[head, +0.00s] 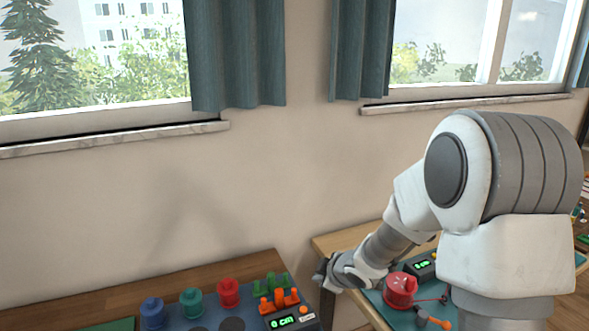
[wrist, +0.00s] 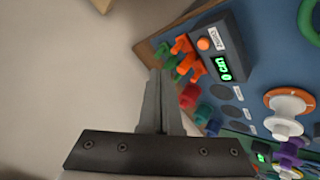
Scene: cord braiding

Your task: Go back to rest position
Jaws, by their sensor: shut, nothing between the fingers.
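My gripper (head: 326,272) is at the end of my arm, over the gap between the two tables. In the wrist view its two fingers (wrist: 160,74) are together with nothing between them. On the left table a blue spool (head: 153,313), a teal spool (head: 192,303) and a red spool (head: 229,293) stand in a row. Beside them are a green rack (head: 272,284), an orange rack (head: 280,300) and a counter box (head: 291,320) reading 0 cm. The gripper touches none of these.
The right table (head: 345,240) holds a red spool (head: 400,292) and another counter box (head: 424,266), partly behind my arm. The wrist view shows a white spool (wrist: 290,104) and a green ring (wrist: 312,20) on a blue mat. The wall (head: 150,220) behind is bare below the windows.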

